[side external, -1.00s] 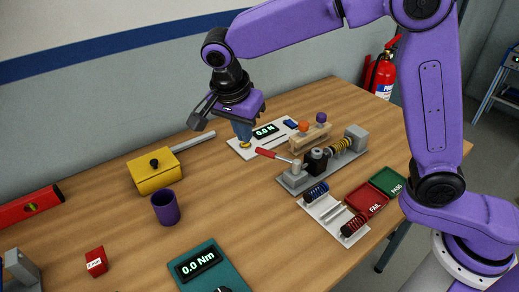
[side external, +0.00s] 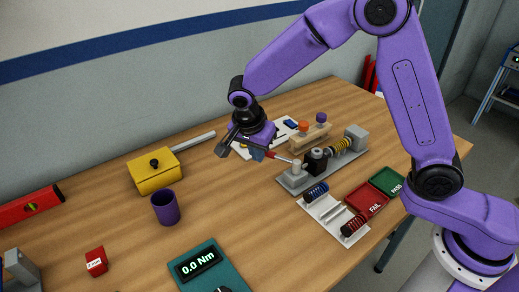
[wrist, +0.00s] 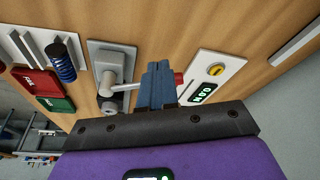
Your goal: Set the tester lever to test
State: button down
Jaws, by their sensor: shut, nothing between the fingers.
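The spring tester has a grey base (side external: 293,185), a black block (side external: 318,158) and a yellow spring (side external: 341,145). Its lever has a red handle (side external: 277,155) pointing left from a pale grey pivot post. My gripper (side external: 256,153) is shut and empty, its blue fingertips at the end of the red handle and partly hiding it. In the wrist view, my shut fingers (wrist: 157,75) cross in front of the lever. The lever's silver rod (wrist: 127,86) shows on one side and the red grip (wrist: 179,80) on the other. I cannot tell whether they touch.
Behind the tester is a wooden stand (side external: 311,140) with orange and purple knobs. A white display panel (wrist: 212,80) lies near the lever. Blue (side external: 317,193) and red (side external: 353,222) springs sit on a white tray in front, beside the red FAIL (side external: 368,198) and green PASS (side external: 389,182) trays.

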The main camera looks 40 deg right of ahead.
jog(key=shift+w+d+f, duration=0.1)
jog(key=shift+w+d, duration=0.15)
jog(key=shift+d, duration=0.25)
jog(key=shift+w+d+m, duration=0.2)
jog(key=shift+m, duration=0.2)
jog(key=shift+d, duration=0.1)
jog(key=w+d+m, duration=0.1)
jog(key=m, duration=0.1)
jog(key=d+m+g, duration=0.1)
jog(key=shift+w+d+m, duration=0.3)
jog(key=shift+w+m, duration=0.05)
jog(key=shift+m, duration=0.05)
jog(key=shift+w+d+m+g, duration=0.15)
jog(key=shift+d+m+g, duration=0.25)
jog(key=shift+d+m, duration=0.75)
jog(key=shift+w+d+m+g, duration=0.1)
jog(key=shift+d+m+g, duration=0.3)
jog(key=shift+d+m, duration=0.75)
jog(key=shift+d, duration=0.15)
